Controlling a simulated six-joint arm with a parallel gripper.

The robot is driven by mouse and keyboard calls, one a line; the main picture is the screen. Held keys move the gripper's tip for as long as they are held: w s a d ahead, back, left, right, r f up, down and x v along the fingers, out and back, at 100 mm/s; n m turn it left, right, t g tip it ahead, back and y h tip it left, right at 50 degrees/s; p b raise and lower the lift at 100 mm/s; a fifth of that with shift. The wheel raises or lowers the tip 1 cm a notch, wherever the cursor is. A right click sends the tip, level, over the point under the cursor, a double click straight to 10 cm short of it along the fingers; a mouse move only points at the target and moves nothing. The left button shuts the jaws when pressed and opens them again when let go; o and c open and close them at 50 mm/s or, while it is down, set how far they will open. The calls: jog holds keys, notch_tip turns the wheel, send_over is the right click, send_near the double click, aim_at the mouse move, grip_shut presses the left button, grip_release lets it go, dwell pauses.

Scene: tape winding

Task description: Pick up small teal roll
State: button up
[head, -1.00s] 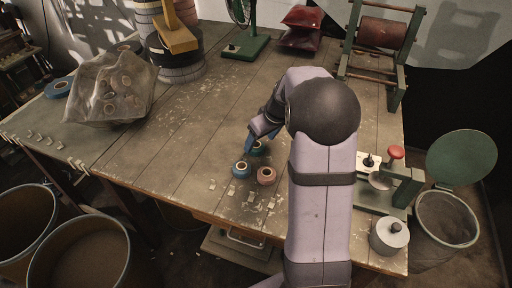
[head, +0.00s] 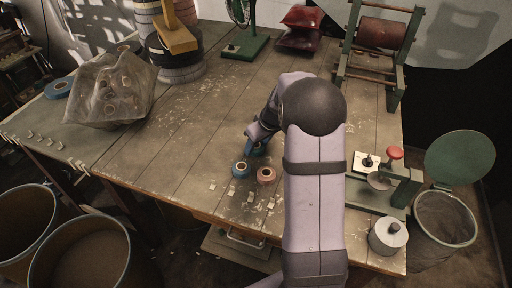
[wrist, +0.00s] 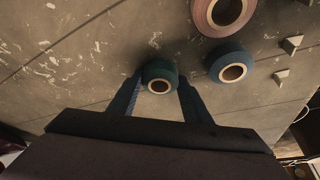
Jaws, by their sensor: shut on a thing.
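The small teal roll (wrist: 158,70) sits between the two fingers of my gripper (wrist: 158,95) in the wrist view, its pale core facing the camera. My gripper is shut on it, with a finger against each side. In the head view my gripper (head: 254,147) is low over the table and the teal roll (head: 260,150) is mostly hidden behind it. I cannot tell whether the roll still touches the table. A blue roll (head: 240,169) and a pink roll (head: 265,175) lie close by on the table, apart from my gripper.
Small pale pieces (head: 250,196) lie near the table's front edge. A press with a red knob (head: 396,153) and a grey weight (head: 388,236) stand at the right. A clear bag of rolls (head: 112,92) lies at the left. The table's middle (head: 190,125) is clear.

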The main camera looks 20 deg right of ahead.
jog(key=shift+r, duration=0.1)
notch_tip(320, 180, up, 10)
jog(key=s+d+r+m+h+p, duration=0.1)
jog(key=s+d+r+p, duration=0.15)
jog(key=d, duration=0.25)
jog(key=s+d+r+m+p, duration=0.1)
jog(key=s+d+r+p, duration=0.15)
jog(key=d, duration=0.25)
jog(key=s+d+f+m+h+p, duration=0.1)
jog(key=s+d+m+p, duration=0.25)
jog(key=s, duration=0.45)
jog(key=s+d+m+h+p, duration=0.1)
jog(key=s+d+m+p, duration=0.1)
jog(key=s+d+p, duration=0.4)
jog(key=s+a+f+n, duration=0.1)
jog(key=a+f, duration=0.1)
jog(key=s+a+f+n+y, duration=0.1)
jog(key=a+f, duration=0.1)
jog(key=s+a+f+n, duration=0.1)
jog(key=s+a, duration=0.1)
jog(key=shift+a+f+n+y+b, duration=0.3)
jog(key=shift+a+f+n, duration=0.05)
jog(key=shift+a+f, duration=0.05)
jog(key=d+n+y, duration=0.1)
jog(key=n, duration=0.2)
jog(key=shift+w+d, duration=0.2)
jog(key=shift+n, duration=0.4)
